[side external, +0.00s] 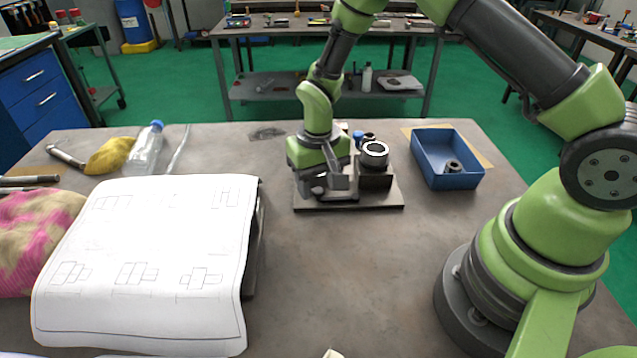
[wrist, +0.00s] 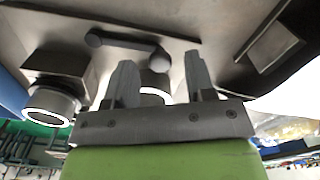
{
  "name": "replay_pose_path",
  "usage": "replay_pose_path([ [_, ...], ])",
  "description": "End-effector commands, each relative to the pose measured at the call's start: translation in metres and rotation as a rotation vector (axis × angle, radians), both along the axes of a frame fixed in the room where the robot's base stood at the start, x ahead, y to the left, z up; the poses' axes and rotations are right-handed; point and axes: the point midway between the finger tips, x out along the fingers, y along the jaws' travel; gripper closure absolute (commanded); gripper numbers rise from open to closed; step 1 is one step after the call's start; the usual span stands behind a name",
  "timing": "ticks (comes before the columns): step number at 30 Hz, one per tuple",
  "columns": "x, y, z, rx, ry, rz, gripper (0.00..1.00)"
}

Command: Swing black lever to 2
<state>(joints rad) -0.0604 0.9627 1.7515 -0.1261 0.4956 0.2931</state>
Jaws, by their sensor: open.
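The indexing chuck fixture sits on a flat base plate (side external: 348,203) in the middle of the bench. A dark lever (wrist: 125,43) with a round knob at its left end shows in the wrist view. Its other end lies near a white-rimmed cylinder (wrist: 155,92) seen between my fingers. My gripper (wrist: 159,62) is open, its two fingers apart, with the lever's right end near the gap. I cannot tell whether they touch. In the side view my gripper (side external: 325,188) is low over the plate's left part and hides the lever. No position numbers are readable.
A block with a white-rimmed round part (side external: 375,153) stands right of my gripper. A blue bin (side external: 447,165) is farther right. A drawing sheet (side external: 145,260), a bottle (side external: 147,150) and a yellow cloth (side external: 110,156) lie left. The bench front is mostly clear.

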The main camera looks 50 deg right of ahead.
Motion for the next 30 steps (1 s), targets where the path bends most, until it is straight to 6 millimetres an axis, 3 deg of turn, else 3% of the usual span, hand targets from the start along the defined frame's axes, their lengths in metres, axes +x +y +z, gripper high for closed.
replay_pose_path([
  [9,0.001,0.000,0.061,0.001,-0.007,0.000,0.50],
  [15,0.001,0.000,0.087,0.000,-0.004,0.000,0.50],
  [30,-0.001,0.000,0.102,0.004,-0.018,-0.002,0.50],
])
